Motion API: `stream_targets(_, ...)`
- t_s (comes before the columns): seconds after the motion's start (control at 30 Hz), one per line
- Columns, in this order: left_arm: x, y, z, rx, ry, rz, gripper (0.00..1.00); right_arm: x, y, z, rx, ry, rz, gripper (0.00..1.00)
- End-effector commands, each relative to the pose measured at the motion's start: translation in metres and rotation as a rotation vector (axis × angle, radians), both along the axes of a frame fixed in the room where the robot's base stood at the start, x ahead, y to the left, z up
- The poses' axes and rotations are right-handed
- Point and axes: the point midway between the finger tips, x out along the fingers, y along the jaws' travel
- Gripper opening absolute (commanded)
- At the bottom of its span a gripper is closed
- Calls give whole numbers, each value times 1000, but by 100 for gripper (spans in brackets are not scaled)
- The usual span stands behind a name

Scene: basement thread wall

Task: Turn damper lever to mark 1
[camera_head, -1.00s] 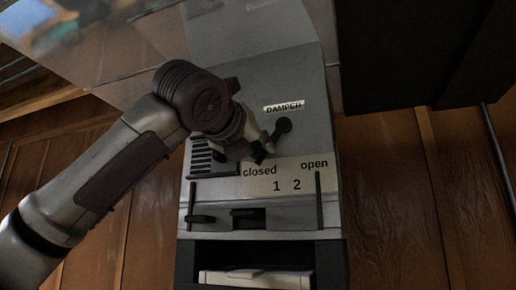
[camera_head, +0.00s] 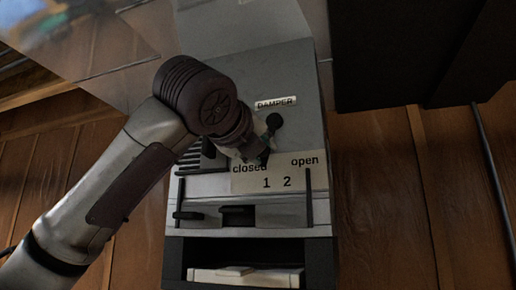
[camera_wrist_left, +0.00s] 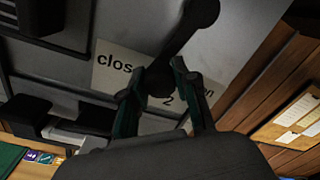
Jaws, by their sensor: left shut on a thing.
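The damper lever (camera_head: 274,122) is dark, with a round hub below the DAMPER label (camera_head: 276,103) on a grey panel. It slants down and a little left from the hub. My left gripper (camera_head: 263,150) is at its lower end. In the left wrist view the lever (camera_wrist_left: 188,32) runs down between the two fingertips of my left gripper (camera_wrist_left: 158,78), which are shut on it. The pale scale plate (camera_head: 279,182) reads closed, 1, 2, open. In the wrist view the 1 is hidden, and the lever end lies just above the 2. My right gripper is not in view.
Black slots and sliders (camera_head: 238,215) sit below the scale. An open dark compartment (camera_head: 180,262) with a pale item is beneath them. A large dark box (camera_head: 400,50) hangs at upper right. Wood panelling (camera_head: 385,200) lies behind.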

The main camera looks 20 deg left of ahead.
Motion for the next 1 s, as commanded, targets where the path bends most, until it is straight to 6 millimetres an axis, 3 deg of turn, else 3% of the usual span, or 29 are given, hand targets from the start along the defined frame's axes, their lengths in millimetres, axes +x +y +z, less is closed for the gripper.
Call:
stream_targets(0.17, 0, 0, 0, 1, 0, -1, 0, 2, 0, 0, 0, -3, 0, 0)
stream_targets(0.2, 0, 0, 0, 1, 0, -1, 31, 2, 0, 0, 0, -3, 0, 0)
stream_targets(0.37, 0, 0, 0, 1, 0, -1, 56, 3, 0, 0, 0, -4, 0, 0)
stream_targets(0.73, -5, 0, 1, 2, -1, -2, 56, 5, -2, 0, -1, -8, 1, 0)
stream_targets(1.0, -54, 4, 0, 3, -4, -2, 56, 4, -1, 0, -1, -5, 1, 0)
